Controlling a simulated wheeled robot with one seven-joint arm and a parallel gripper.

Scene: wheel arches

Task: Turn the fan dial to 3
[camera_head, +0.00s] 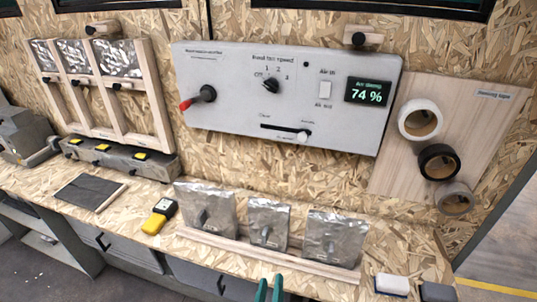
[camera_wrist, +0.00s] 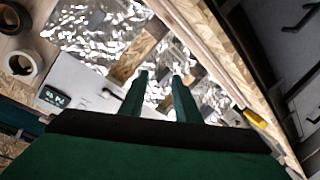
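The fan dial (camera_head: 271,86) is a small black knob on the grey control panel (camera_head: 225,115), under a fan speed label. Marks off, 1, 2 and 3 sit around it. The picture is too small to tell which mark it points at. My gripper (camera_head: 270,287) shows as two green fingertips at the bottom edge of the head view, well below the dial and in front of the bench. In the wrist view my gripper (camera_wrist: 159,82) has its fingers apart with nothing held between them. The dial cannot be made out in the wrist view.
The panel also has a red-tipped lever (camera_head: 197,97), a white switch (camera_head: 325,90), a slider (camera_head: 286,130) and a display (camera_head: 367,92) reading 74 %. Foil pouches (camera_head: 268,223) stand on the bench below. Tape rolls (camera_head: 438,161) hang at right. A yellow device (camera_head: 160,216) lies at left.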

